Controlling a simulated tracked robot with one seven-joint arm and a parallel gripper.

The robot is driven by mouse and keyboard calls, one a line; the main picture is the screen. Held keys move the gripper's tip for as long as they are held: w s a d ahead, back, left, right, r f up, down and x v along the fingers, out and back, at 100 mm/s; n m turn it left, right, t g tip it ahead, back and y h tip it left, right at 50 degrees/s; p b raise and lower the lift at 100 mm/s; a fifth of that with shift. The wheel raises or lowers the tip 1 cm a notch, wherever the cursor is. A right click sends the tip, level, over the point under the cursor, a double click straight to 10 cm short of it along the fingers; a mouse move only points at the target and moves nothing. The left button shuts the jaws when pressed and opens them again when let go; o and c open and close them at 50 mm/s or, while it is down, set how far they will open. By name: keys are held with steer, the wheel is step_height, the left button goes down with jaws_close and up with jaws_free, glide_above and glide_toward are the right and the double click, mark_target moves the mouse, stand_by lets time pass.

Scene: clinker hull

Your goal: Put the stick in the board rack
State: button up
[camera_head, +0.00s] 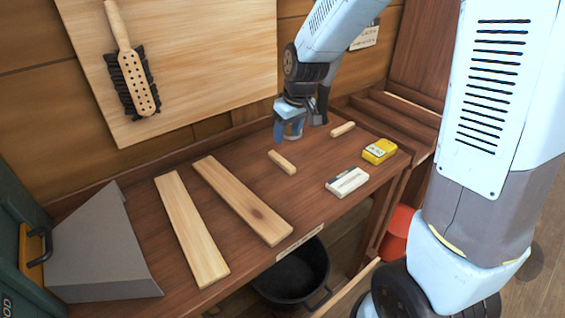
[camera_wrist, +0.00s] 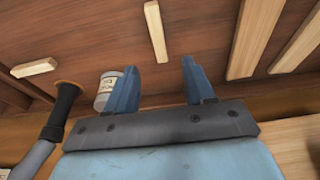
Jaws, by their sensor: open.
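Two short pale wooden sticks lie on the brown bench. The nearer stick (camera_head: 282,162) is just in front of my gripper (camera_head: 283,134), and the farther stick (camera_head: 342,128) lies to its right. In the wrist view, my gripper (camera_wrist: 160,66) is open with nothing between its fingers. The nearer stick (camera_wrist: 155,30) lies beyond the gap between the fingertips, apart from them. The farther stick (camera_wrist: 35,68) is at the left. A slatted wooden structure (camera_head: 396,117) at the bench's right end may be the board rack; I cannot tell for certain.
A labelled can (camera_wrist: 106,92) stands close beside one finger. Two long boards (camera_head: 191,228) (camera_head: 243,198) lie left on the bench. A yellow box (camera_head: 379,151) and a white box (camera_head: 347,181) lie right. A grey angled metal piece (camera_head: 100,255) is at far left.

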mark_target(281, 159)
steer(key=shift+d+x, duration=0.2)
steer(key=shift+x, duration=5.65)
steer(key=shift+w, duration=0.1)
jaws_close()
